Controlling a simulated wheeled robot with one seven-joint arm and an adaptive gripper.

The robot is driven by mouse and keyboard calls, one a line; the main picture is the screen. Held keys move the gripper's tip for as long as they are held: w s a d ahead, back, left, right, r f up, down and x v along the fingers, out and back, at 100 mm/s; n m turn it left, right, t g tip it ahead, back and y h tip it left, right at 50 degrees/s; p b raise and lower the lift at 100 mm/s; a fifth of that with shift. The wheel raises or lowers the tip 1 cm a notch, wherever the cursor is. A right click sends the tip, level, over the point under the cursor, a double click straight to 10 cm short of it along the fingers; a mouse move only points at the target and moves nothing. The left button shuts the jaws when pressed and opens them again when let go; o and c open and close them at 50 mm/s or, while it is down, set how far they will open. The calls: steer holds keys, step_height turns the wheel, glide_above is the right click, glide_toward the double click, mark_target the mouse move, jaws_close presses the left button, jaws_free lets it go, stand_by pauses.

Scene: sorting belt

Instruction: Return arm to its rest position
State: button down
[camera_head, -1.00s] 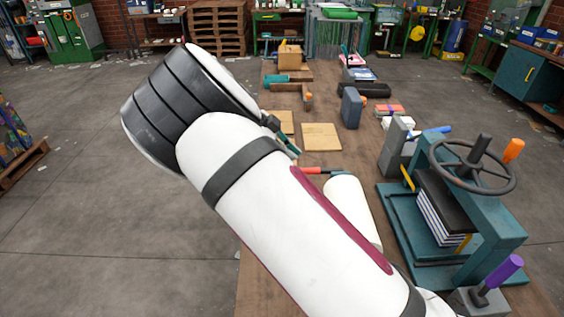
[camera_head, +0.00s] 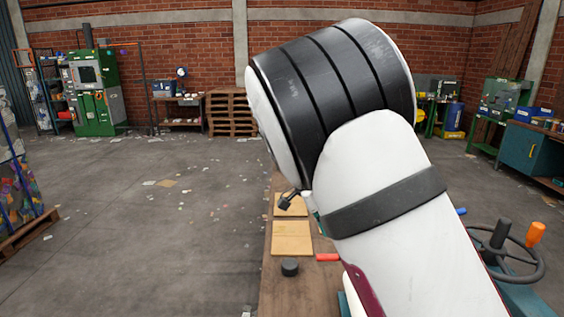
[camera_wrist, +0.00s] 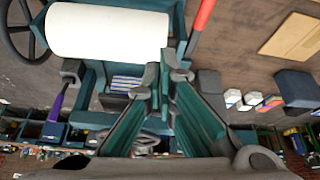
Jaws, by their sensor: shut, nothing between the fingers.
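My white arm with its black-banded joint fills the middle and right of the head view, raised over the wooden table (camera_head: 282,290). My gripper (camera_wrist: 166,74) has its fingertips close together in the wrist view, shut with nothing held.
A tan board (camera_head: 291,238), a dark cylinder (camera_head: 290,267) and a red-handled tool (camera_head: 328,257) lie on the table. A press handwheel (camera_head: 535,262) stands at right, near my arm. The floor at left is open. A pallet stack (camera_head: 231,112) stands at the back.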

steer(key=s+d+r+n+t+y, duration=0.1)
steer(key=s+d+r+n+y, duration=0.25)
steer(key=s+r, duration=0.35)
steer(key=s+d+r+n+y, duration=0.2)
steer(key=s+d+r+n, duration=0.15)
steer(key=s, duration=0.45)
steer(key=s+r+n+t, duration=0.2)
steer(key=s+n+t, duration=0.2)
steer(key=s+n, duration=0.5)
steer(key=s, duration=0.8)
steer(key=shift+r+n, duration=0.3)
steer(key=shift+r, duration=0.1)
steer(key=shift+h, duration=0.25)
